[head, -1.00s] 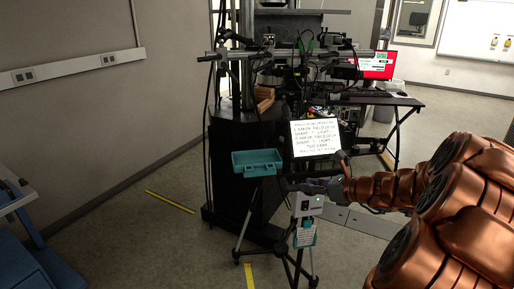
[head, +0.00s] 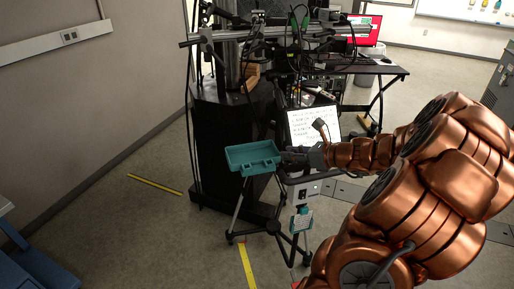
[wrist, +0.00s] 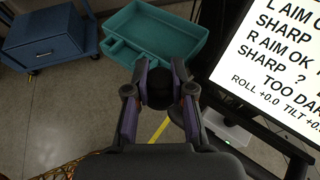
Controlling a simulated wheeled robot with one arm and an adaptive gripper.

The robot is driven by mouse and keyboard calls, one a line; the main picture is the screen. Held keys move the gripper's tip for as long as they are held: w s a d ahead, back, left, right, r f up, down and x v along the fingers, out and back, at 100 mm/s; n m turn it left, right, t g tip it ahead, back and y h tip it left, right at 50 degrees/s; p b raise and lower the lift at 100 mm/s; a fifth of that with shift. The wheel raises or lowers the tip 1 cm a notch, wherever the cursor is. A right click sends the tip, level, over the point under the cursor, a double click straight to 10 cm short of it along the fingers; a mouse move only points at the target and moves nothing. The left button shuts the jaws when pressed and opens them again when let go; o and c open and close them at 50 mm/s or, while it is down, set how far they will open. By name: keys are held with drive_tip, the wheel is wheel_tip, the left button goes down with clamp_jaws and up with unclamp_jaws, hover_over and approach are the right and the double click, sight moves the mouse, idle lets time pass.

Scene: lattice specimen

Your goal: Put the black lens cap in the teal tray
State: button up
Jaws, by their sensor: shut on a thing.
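My gripper (wrist: 160,92) is shut on the black lens cap (wrist: 159,86), which shows as a dark round shape between the two fingers in the wrist view. The teal tray (wrist: 189,31) lies just beyond the fingertips there, with a small divided section on its left side. In the head view the teal tray (head: 253,169) is on a tripod, and my gripper (head: 284,158) is at its right end. The cap cannot be made out in the head view. I cannot tell how high the cap is relative to the tray rim.
A lit screen with text (head: 312,125) stands close to the right of my gripper. A black cabinet with a metal rig (head: 228,140) is behind the tray. A blue cabinet (wrist: 46,38) is at upper left in the wrist view. Open floor lies left of the tripod.

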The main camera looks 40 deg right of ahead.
drive_tip(key=p, duration=0.3)
hover_over(261, 156)
drive_tip(key=shift+w+f, duration=0.2)
drive_tip(key=shift+f, duration=0.35)
drive_tip(key=shift+s+f+p, duration=0.1)
drive_tip(key=shift+f+p, duration=0.25)
drive_tip(key=shift+f, duration=1.4)
drive_tip(key=shift+f, duration=0.15)
drive_tip(key=o, duration=0.7)
drive_tip(key=shift+r, duration=0.2)
